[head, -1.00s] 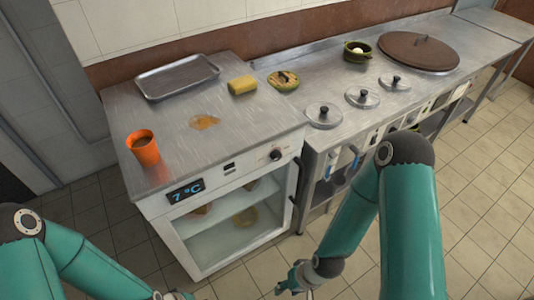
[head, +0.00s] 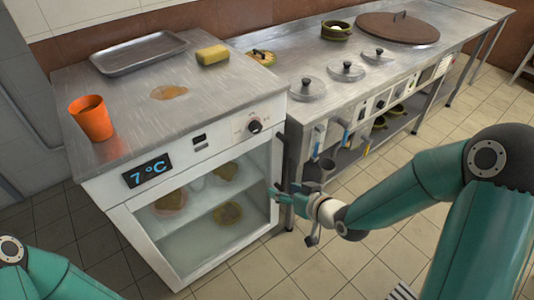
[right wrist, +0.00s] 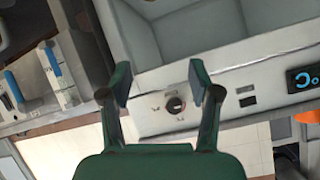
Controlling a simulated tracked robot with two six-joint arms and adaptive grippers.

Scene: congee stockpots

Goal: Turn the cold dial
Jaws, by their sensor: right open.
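The cold dial (head: 255,126) is a small black knob on the white front panel of the chilled cabinet (head: 215,140), right of a blue 7 °C display (head: 147,170). My right gripper (head: 285,195) is open and empty, lower than the dial and near the cabinet's right front edge. In the right wrist view the dial (right wrist: 175,105) shows between the two spread fingers of my right gripper (right wrist: 160,84), apart from both. The display (right wrist: 304,79) is at the right there. My left gripper is out of view; only part of that arm shows at lower left.
An orange cup (head: 91,118), a metal tray (head: 139,52) and a yellow sponge (head: 212,54) sit on the cabinet top. A steel counter (head: 300,62) with several lidded pots adjoins at right. The floor in front is clear.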

